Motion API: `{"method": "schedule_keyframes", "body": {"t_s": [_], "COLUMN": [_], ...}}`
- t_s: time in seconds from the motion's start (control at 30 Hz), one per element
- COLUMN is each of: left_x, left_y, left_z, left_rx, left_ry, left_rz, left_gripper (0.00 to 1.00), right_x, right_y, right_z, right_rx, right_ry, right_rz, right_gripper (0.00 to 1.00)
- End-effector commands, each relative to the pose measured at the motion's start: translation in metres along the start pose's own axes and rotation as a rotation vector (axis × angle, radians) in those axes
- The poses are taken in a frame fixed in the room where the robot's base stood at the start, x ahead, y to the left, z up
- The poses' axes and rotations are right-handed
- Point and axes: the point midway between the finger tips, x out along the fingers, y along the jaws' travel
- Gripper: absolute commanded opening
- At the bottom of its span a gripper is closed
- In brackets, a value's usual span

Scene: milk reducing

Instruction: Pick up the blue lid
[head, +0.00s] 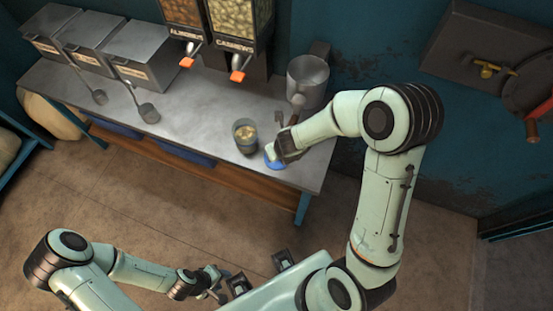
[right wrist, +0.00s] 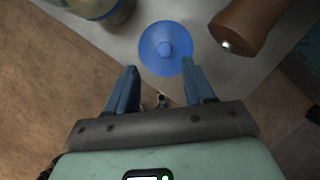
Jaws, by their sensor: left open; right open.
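In the head view the lid (head: 272,164) is partly hidden by my right gripper (head: 276,152). In the right wrist view my right gripper (right wrist: 160,82) is open, with its two blue fingers apart and nothing between them. The lid is just beyond the fingertips. My left gripper (head: 226,290) is open and empty, low and well away from the counter.
A jar with pale contents (head: 245,137) stands left of the lid. A brown wooden object (right wrist: 250,22) is close to the lid's right. A metal pot (head: 307,82) is behind. Dispensers (head: 240,25) and metal bins (head: 140,55) line the back. The counter's front middle is clear.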

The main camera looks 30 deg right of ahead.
Motion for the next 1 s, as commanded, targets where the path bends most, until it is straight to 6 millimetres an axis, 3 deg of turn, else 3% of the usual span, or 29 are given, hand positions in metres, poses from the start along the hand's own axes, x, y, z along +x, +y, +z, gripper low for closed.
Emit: {"method": "schedule_keyframes", "body": {"t_s": [0.17,0.5,0.8,0.97,1.0], "left_x": [0.006,0.026,0.026,0.026,0.026], "left_y": [-0.003,-0.011,-0.011,-0.011,-0.011], "left_z": [0.001,0.006,0.006,0.006,0.006], "left_rx": [0.0,-0.004,-0.004,-0.004,-0.004], "left_ry": [-0.002,-0.011,-0.011,-0.011,-0.011], "left_rz": [-0.001,-0.004,-0.004,-0.004,-0.004], "left_gripper": [0.43,0.43,0.43,0.43,0.43], "right_x": [0.012,0.058,0.06,0.06,0.06], "right_y": [-0.001,-0.008,-0.007,-0.008,-0.008], "right_z": [0.0,-0.002,0.0,0.0,0.0], "right_rx": [0.001,-0.002,-0.001,-0.001,-0.001], "right_ry": [0.0,0.001,-0.002,-0.001,-0.001], "right_rz": [0.0,0.0,0.0,0.0,0.0], "right_gripper": [0.53,0.53,0.53,0.01,0.0]}}
